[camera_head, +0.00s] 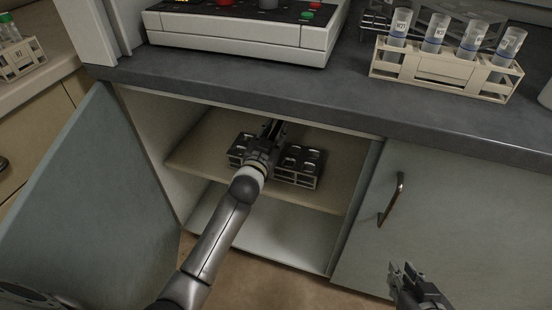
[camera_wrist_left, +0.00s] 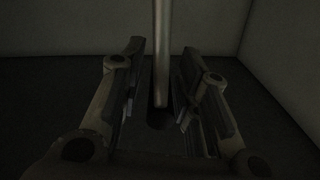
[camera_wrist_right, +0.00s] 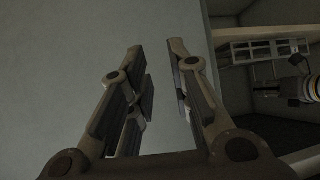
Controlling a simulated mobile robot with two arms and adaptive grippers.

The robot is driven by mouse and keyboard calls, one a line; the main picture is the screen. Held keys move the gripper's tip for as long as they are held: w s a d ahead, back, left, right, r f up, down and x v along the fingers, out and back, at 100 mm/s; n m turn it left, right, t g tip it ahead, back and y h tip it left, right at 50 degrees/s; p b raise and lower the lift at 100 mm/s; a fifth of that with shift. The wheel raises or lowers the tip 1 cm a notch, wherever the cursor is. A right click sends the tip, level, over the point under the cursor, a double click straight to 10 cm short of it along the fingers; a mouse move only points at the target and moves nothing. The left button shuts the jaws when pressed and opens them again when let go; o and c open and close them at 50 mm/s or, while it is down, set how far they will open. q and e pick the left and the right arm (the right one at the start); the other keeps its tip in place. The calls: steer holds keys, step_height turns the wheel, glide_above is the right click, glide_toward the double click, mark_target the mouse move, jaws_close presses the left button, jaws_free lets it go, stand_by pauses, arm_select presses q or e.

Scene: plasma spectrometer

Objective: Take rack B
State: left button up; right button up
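A dark rack (camera_head: 300,166) with several openings stands on the cabinet's inner shelf. My left arm hides its middle, and I cannot read a label on it. My left gripper (camera_head: 274,128) is over the middle of this rack. In the left wrist view its fingers (camera_wrist_left: 160,95) are apart, with a pale narrow bar (camera_wrist_left: 161,50) standing between them and gaps visible on both sides. A lattice frame, seemingly the rack, shows in the right wrist view (camera_wrist_right: 265,48). My right gripper (camera_head: 405,272) is open and empty in front of the closed right cabinet door.
The left cabinet door (camera_head: 90,195) stands open; the right door (camera_head: 460,215) with its handle (camera_head: 391,199) is closed. The countertop (camera_head: 330,100) overhangs the shelf (camera_head: 215,145). On it are a beige rack (camera_head: 445,70) with labelled tubes and a white instrument (camera_head: 235,38).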

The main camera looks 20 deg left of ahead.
arm_select(q)
jaws_close()
steer(key=shift+r, duration=0.1)
stand_by(0.3)
